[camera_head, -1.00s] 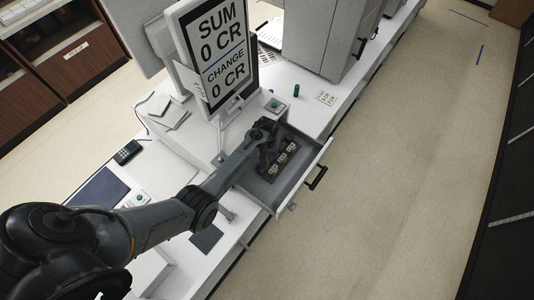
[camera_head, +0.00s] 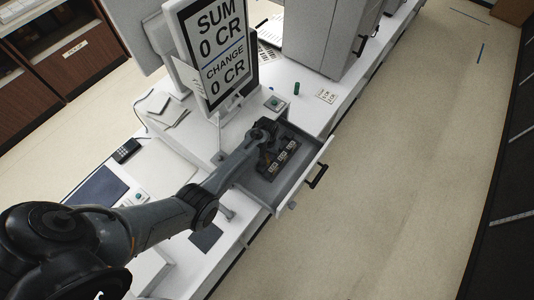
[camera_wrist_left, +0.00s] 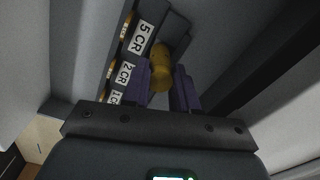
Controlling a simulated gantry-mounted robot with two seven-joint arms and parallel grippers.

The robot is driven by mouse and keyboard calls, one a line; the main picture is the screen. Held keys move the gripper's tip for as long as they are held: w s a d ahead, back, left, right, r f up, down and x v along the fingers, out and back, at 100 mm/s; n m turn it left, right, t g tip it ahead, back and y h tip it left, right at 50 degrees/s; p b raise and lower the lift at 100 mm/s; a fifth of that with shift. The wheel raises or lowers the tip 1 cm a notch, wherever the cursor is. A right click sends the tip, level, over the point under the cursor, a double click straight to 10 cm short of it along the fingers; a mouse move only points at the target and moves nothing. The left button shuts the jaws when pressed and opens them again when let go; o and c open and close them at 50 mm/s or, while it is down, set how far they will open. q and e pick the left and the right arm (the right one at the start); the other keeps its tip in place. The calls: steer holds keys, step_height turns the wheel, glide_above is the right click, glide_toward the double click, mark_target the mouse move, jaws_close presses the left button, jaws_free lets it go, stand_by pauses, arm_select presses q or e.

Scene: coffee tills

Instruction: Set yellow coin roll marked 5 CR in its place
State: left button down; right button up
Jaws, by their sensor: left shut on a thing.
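The yellow coin roll (camera_wrist_left: 160,68) is between the fingers of my left gripper (camera_wrist_left: 163,92) in the left wrist view. The gripper is shut on it. The roll is beside the 5 CR label (camera_wrist_left: 142,39) of the dark coin holder (camera_wrist_left: 178,30); I cannot tell whether it touches the holder. The 2 CR (camera_wrist_left: 124,73) and 1 CR labels sit lower along the same holder. In the head view, my left gripper (camera_head: 264,146) is over the dark coin holder (camera_head: 283,161) in the open drawer. The roll is hidden there. My right gripper is out of view.
The open drawer (camera_head: 318,162) has raised walls around the holder. A dark green cylinder (camera_head: 296,88) and a small labelled card (camera_head: 326,97) are on the white counter behind it. The SUM/CHANGE display (camera_head: 221,50) stands close to the left of the drawer.

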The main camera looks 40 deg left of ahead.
arm_select(q)
steer(key=shift+f+b, duration=0.7)
steer(key=shift+f, duration=0.35)
steer(key=shift+f, duration=0.15)
steer(key=c, duration=0.8)
jaws_free()
step_height(320, 180, up, 11)
steer(key=shift+f, duration=0.1)
